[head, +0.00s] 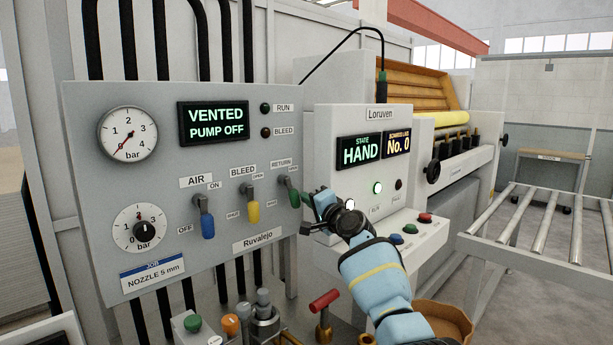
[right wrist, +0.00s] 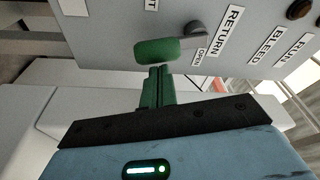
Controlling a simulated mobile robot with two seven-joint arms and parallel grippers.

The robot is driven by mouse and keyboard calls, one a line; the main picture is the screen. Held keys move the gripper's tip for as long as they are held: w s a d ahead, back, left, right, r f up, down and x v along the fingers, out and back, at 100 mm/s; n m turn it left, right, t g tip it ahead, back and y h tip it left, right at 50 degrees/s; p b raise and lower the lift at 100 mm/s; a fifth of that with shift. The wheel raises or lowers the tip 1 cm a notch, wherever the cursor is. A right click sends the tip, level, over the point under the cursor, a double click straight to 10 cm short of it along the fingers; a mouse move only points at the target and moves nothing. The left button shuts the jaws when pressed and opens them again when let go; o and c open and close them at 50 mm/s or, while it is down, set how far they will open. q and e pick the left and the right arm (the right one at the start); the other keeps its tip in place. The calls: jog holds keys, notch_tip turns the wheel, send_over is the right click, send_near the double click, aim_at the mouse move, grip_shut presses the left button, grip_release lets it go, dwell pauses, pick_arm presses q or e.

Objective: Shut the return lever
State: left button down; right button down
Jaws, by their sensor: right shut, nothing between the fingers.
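The return lever has a green handle (head: 294,194) and sits at the right edge of the grey panel (head: 150,220), under the RETURN label. The handle points downward from its pivot. It also shows in the right wrist view as a green grip (right wrist: 158,51), with the OPEN label beside its pivot. My right gripper (head: 309,199) is shut and empty, its green fingers (right wrist: 158,72) just beside the handle's free end. I cannot tell whether they touch it. My left gripper is not in view.
A blue air lever (head: 208,222) and a yellow bleed lever (head: 253,212) are left of the return lever. The panel's screen (head: 213,123) reads VENTED, PUMP OFF. A control box (head: 322,120) stands behind my right gripper. A red-handled valve (head: 325,300) is below.

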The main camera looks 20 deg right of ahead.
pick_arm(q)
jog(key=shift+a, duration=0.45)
pick_arm(e)
jog(key=shift+s+a+f, duration=0.25)
jog(key=shift+a+f, duration=0.1)
jog(key=shift+a, duration=0.15)
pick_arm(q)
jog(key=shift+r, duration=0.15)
pick_arm(e)
jog(key=shift+a, duration=0.1)
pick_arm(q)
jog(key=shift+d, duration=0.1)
